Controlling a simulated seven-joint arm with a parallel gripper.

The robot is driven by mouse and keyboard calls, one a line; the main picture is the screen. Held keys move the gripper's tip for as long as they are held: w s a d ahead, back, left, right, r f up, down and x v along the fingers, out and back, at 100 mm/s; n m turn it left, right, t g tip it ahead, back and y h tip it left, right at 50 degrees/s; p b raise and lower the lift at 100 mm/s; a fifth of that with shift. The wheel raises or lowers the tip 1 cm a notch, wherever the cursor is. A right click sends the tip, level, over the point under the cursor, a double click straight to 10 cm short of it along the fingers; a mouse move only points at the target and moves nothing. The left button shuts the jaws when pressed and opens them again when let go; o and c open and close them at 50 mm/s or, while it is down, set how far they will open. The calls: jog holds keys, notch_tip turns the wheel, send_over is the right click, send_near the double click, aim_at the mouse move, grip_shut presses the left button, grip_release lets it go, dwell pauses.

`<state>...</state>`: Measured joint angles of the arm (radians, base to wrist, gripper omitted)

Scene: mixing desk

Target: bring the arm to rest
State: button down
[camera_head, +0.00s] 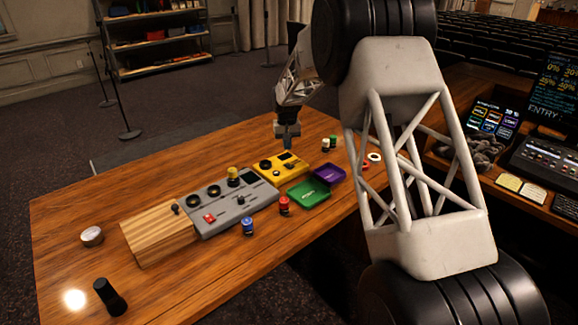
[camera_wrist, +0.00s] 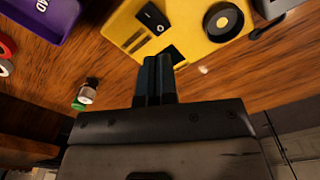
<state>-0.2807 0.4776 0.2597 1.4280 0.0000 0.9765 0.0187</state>
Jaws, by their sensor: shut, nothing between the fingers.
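My gripper (camera_head: 287,144) hangs in the air over the back edge of the wooden desk, behind the yellow box. In the wrist view my gripper (camera_wrist: 155,62) has its fingers together and empty, in front of the yellow box (camera_wrist: 190,25). In the head view the yellow box (camera_head: 270,171) sits at the end of the grey mixing panel (camera_head: 225,209). I cannot tell the exact height of the fingertips above the desk.
A green tray (camera_head: 309,194), purple tray (camera_head: 328,174), red knob piece (camera_head: 284,206) and blue one (camera_head: 248,226) stand near the panel. A black cylinder (camera_head: 110,297) and round tin (camera_head: 92,236) are at left.

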jog(key=s+d+r+m, duration=0.1)
jog(key=s+d+r, duration=0.55)
jog(key=s, duration=0.25)
jog(key=s+d+r+t, duration=0.1)
jog(key=s+d+r, duration=0.5)
jog(key=s, duration=0.4)
jog(key=s+d+r+m, duration=0.1)
jog(key=s+d+r, duration=0.4)
jog(key=s+r, duration=0.35)
jog(key=s+d+f, duration=0.1)
jog(key=s+d, duration=0.2)
jog(key=s, duration=0.8)
jog(key=s+d+t, duration=0.1)
jog(key=s+d, duration=0.2)
jog(key=s, duration=0.9)
jog(key=s+d+f+m, duration=0.1)
jog(key=s+d, duration=0.2)
jog(key=s, duration=0.9)
jog(key=shift+s+d+f+t, duration=0.25)
jog(key=shift+d+f+t, duration=0.05)
